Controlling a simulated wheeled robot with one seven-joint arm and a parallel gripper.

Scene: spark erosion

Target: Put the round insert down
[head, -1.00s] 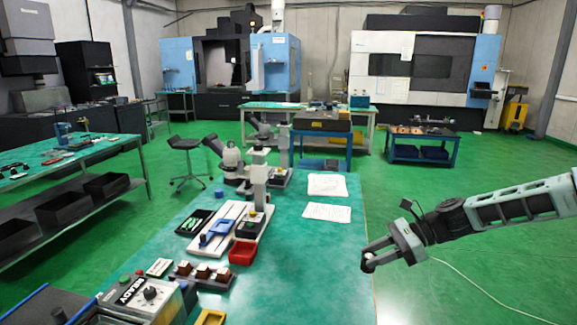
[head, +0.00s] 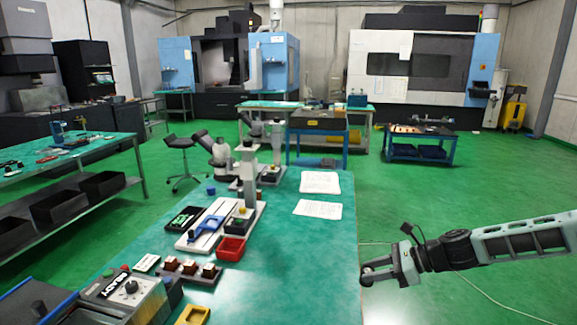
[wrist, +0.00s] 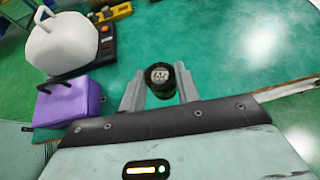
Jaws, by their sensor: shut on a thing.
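The round insert (wrist: 160,78) is a short dark cylinder with a pale marked end face. In the wrist view it sits between the two grey fingers of my gripper (wrist: 161,92), which are shut on it. In the head view my gripper (head: 366,278) reaches in from the right, by the right edge of the green bench (head: 300,255). The insert is too small there to make out clearly, and I cannot tell its height over the bench.
A red bin (head: 231,249), a block row with brown pieces (head: 188,268), a yellow tray (head: 192,315) and a control box (head: 128,290) stand on the bench's left side. White papers (head: 318,208) lie farther back. The bench's right front is clear. A purple block (wrist: 68,101) shows in the wrist view.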

